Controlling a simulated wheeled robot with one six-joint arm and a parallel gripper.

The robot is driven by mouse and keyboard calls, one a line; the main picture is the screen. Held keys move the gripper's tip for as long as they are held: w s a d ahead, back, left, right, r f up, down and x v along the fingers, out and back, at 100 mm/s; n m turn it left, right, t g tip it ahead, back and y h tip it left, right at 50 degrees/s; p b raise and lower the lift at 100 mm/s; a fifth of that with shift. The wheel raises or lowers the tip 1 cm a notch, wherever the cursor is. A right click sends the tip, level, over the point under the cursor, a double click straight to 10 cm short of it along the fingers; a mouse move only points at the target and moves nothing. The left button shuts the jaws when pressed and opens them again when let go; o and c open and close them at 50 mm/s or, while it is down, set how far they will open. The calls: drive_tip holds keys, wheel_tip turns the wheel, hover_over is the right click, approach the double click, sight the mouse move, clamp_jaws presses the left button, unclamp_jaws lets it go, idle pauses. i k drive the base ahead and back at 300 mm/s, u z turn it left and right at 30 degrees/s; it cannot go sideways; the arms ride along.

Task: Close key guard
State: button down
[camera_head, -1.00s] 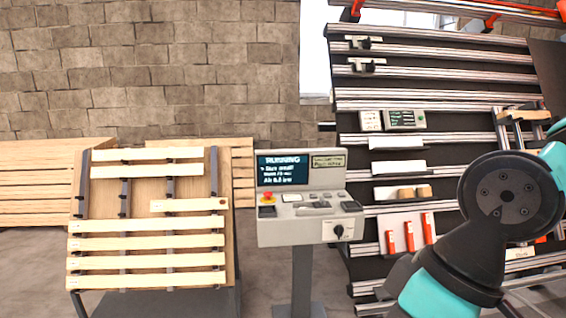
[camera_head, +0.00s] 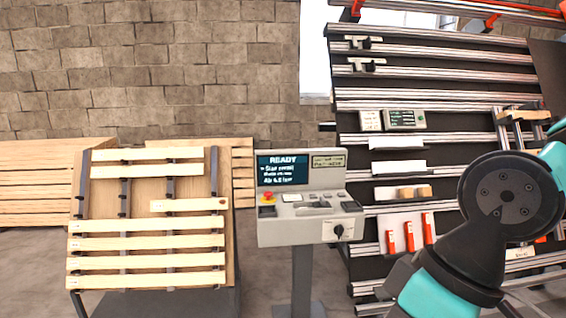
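The control console (camera_head: 300,238) stands in the middle of the view, a grey box on a post with a tilted screen (camera_head: 282,170) that reads READY. Its top carries a red stop button on yellow (camera_head: 267,197), a white button (camera_head: 291,198) and several dark covers or switches (camera_head: 314,205). A black rotary or key switch (camera_head: 338,230) sits on a white plate on the front face. I cannot tell which small part is the key guard, or whether it is open. My arm is at the right, apart from the console; its gripper is not in view.
A slatted pallet on a tilted stand (camera_head: 150,220) is left of the console. A rack with metal rails (camera_head: 440,95) fills the right side, holding small boxes and orange-handled tools (camera_head: 409,236). Stacked planks (camera_head: 40,180) lie behind. A gap separates pallet and console.

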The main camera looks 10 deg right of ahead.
sight(322, 204)
drive_tip(key=z, duration=0.55)
drive_tip(key=i, duration=1.75)
drive_tip(key=u, duration=0.55)
